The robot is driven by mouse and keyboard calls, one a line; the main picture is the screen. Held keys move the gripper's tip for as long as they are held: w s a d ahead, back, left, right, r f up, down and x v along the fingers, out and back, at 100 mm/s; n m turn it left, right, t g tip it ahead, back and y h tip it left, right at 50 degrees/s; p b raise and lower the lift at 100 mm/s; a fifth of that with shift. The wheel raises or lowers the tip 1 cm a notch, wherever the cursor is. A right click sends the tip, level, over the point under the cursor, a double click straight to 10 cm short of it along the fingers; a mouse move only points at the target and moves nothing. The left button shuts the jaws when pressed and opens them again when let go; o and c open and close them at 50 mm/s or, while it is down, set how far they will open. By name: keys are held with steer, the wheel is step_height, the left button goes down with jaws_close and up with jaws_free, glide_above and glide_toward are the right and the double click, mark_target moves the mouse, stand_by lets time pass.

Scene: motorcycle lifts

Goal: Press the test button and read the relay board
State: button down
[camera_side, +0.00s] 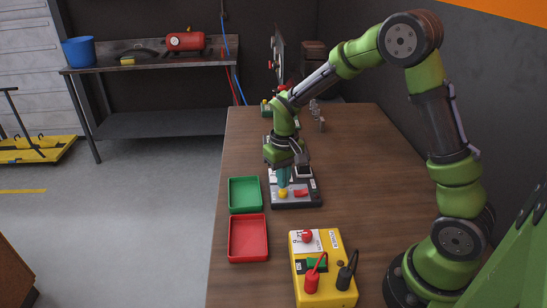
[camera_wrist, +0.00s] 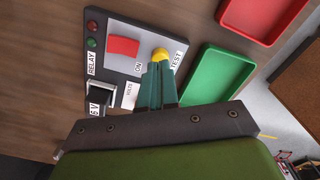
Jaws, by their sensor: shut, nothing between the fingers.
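The relay board (camera_side: 311,199) lies flat on the wooden table. In the wrist view the board (camera_wrist: 106,28) shows a red rocker switch (camera_wrist: 124,46) by the word ON, two small round lamps, one red and one green, and a dark square relay (camera_wrist: 101,104) in a pale socket. The yellow test button (camera_wrist: 160,55) sits beside the word TEST; it also shows in the side view (camera_side: 283,193). My gripper (camera_wrist: 159,66) is shut and empty, pointing down, with its fingertips right at the yellow button. I cannot tell whether they touch it or whether it is pressed.
A green tray (camera_side: 244,210) and a red tray (camera_side: 248,259) stand left of the board. A yellow meter box (camera_side: 331,241) with red and black plugs stands in front. Several small items stand at the table's back.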

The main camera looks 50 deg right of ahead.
steer(key=shift+f, duration=0.1)
steer(key=shift+f, duration=1.05)
steer(key=shift+r, duration=2.9)
